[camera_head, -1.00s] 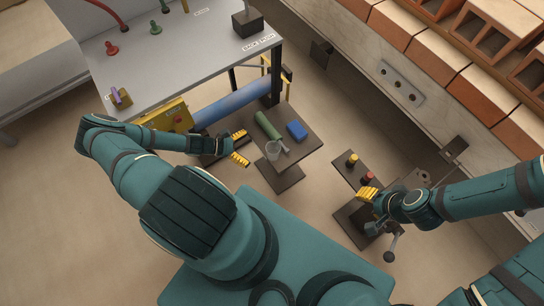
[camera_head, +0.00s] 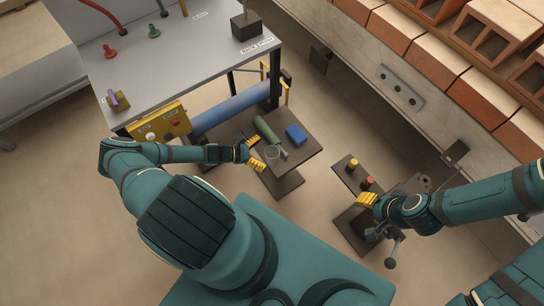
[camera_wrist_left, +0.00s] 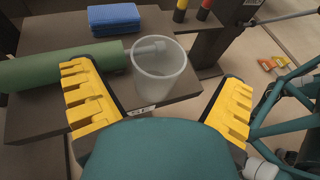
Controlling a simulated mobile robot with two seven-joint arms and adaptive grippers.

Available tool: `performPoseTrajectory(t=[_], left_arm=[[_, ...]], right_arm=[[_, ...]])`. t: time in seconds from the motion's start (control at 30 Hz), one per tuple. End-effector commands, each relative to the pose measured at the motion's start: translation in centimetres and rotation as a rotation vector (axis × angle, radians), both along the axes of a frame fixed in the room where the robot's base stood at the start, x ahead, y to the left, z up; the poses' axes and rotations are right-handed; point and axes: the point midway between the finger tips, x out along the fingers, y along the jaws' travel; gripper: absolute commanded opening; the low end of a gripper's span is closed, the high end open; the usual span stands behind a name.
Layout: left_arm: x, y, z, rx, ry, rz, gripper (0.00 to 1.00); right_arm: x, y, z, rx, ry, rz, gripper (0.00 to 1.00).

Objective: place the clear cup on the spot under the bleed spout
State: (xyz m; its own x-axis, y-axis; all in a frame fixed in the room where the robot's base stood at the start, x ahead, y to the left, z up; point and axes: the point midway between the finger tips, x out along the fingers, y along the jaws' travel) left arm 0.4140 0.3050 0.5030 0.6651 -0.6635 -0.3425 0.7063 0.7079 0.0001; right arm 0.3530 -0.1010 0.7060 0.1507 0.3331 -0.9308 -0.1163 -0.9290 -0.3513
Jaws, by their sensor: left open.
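The clear cup (camera_head: 273,152) stands upright near the front edge of a small dark stand (camera_head: 306,142). My left gripper (camera_head: 256,153) is open, with its yellow fingers reaching toward the cup from the left. In the left wrist view the cup (camera_wrist_left: 159,78) lies ahead, between the two spread fingers (camera_wrist_left: 157,90), with a gap on both sides. My right gripper (camera_head: 367,200) is beside a dark stand with a lever; I cannot tell whether it holds anything. I cannot make out the bleed spout or the spot under it.
A green roll (camera_head: 265,128), a blue block (camera_head: 296,133) and a small pale tool (camera_wrist_left: 150,46) lie by the cup. A blue cylinder (camera_head: 228,107) runs under the grey bench (camera_head: 170,58). A strip with yellow and red knobs (camera_head: 352,162) stands to the right.

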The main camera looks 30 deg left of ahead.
Motion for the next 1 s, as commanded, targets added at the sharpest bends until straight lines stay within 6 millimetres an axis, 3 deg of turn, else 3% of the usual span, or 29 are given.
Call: performPoseTrajectory(t=[0.23,0.5,0.53,0.73,1.0], left_arm=[[2.5,-2.3,-1.5,-0.001,0.0,-0.001,0.97],[2.9,-2.7,-1.6,0.0,0.0,-0.001,0.97],[2.9,-2.7,-1.6,0.0,0.0,-0.001,0.94],[2.9,-2.7,-1.6,0.0,0.0,-0.001,0.25],[2.9,-2.7,-1.6,0.0,0.0,-0.001,0.19]], right_arm=[[0.2,0.0,-1.2,-0.001,-0.005,-0.001,0.47],[0.2,0.0,-1.2,-0.001,-0.006,-0.001,0.47],[0.2,0.0,-1.2,-0.001,-0.006,-0.001,0.47],[0.2,0.0,-1.2,-0.001,-0.006,-0.001,0.47],[0.2,0.0,-1.2,-0.001,-0.006,-0.001,0.47]])
